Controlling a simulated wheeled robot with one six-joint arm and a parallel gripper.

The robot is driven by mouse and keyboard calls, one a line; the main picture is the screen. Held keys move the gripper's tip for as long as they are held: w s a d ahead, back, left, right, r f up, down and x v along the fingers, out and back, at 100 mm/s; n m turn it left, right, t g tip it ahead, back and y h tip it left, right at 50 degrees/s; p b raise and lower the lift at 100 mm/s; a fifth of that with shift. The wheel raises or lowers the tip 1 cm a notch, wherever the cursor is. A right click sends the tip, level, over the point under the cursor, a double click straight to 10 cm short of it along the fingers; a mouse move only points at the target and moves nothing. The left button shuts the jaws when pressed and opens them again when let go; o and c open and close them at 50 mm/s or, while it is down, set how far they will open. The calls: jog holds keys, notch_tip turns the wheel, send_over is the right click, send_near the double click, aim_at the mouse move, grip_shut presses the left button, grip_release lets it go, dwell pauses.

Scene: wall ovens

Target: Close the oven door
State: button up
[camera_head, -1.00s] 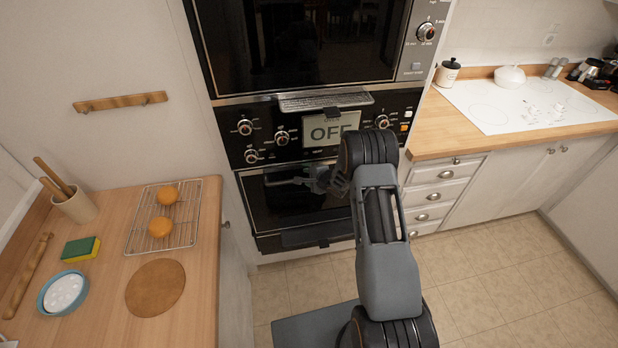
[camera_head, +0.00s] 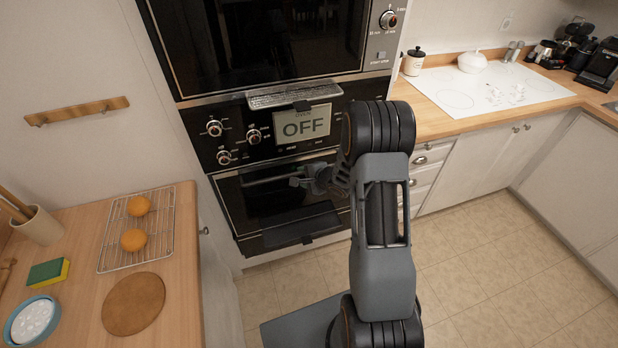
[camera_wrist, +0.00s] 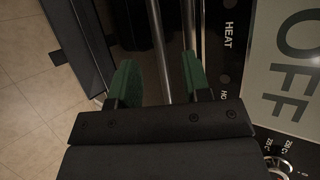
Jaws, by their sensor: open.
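The lower oven has a black glass door (camera_head: 262,205) under the control panel (camera_head: 225,140), whose display reads OFF. The door looks upright and shut or nearly so; I cannot tell if a small gap remains at its top. Its handle bar (camera_head: 262,181) runs across the upper part of the door. My gripper (camera_head: 312,180) is at the right part of the handle, partly hidden by my arm. In the wrist view, my gripper (camera_wrist: 160,80) has its two green finger pads apart. A metal bar (camera_wrist: 160,45) shows between them; contact is unclear.
A wooden counter (camera_head: 185,255) stands at the left with a wire rack (camera_head: 112,262), two oranges (camera_head: 134,239) and a round brown board (camera_head: 133,304). White drawers and a hob (camera_head: 480,92) are at the right. The tiled floor (camera_head: 470,260) is clear at the right.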

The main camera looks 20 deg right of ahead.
jog(key=shift+v, duration=1.15)
jog(key=s+d+f+n+g+h, duration=0.3)
jog(key=s+d+f+n+h, duration=0.1)
jog(key=d+n+h, duration=0.15)
jog(key=s+d+r+n+g+h, duration=0.1)
jog(key=s+r+n+g+h, duration=0.15)
jog(key=s+r, duration=0.2)
jog(key=s+a+r+n+y, duration=0.1)
jog(key=s+a+r+n, duration=0.3)
jog(key=s+a+r, duration=0.2)
jog(key=s+a+r+n+y+b, duration=0.1)
jog(key=s+a+r+n+y, duration=0.1)
jog(key=s+a+r+n, duration=0.2)
jog(key=s+a+r, duration=0.3)
jog(key=s+r, duration=0.3)
jog(key=r, duration=0.3)
jog(key=shift+r, duration=0.25)
